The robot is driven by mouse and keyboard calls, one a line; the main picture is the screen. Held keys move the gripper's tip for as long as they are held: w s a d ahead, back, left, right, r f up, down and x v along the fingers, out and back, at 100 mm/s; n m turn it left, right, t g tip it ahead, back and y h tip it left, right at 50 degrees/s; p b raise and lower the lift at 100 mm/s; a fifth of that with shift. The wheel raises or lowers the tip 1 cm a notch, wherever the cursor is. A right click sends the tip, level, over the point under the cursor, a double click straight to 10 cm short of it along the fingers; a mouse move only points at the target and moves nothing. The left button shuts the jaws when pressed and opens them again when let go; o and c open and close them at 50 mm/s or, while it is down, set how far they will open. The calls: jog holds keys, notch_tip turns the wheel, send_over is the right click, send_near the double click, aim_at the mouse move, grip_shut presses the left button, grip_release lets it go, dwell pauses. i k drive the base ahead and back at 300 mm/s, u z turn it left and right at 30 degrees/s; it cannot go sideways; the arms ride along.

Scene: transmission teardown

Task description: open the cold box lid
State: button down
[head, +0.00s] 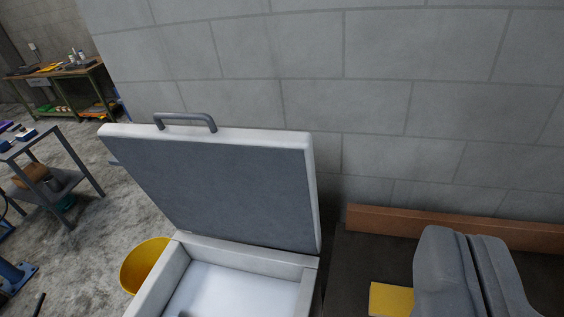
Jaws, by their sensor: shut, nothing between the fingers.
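The cold box (250,258) is a white box at the bottom centre, with a pale, empty-looking inside floor. Its lid (220,185) stands raised at the back edge, tilted up toward the block wall, with its dark grey underside facing me. A grey bar handle (185,121) sits on the lid's top edge. My gripper (465,262) is at the lower right, its two grey fingers side by side and shut on nothing. It is to the right of the box and apart from the lid. The front of the box is cut off by the picture's edge.
A grey block wall (370,80) stands close behind the box. A dark bench top with a brown back board (430,223) and a yellow pad (390,299) lies right. A yellow bucket (146,264) stands left of the box. A grey cart (50,180) and a workbench (65,80) are farther left.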

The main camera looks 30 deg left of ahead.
aim_at(258, 187)
jog(key=z, duration=1.8)
jog(key=k, duration=1.35)
jog(key=u, duration=2)
jog(key=i, duration=1)
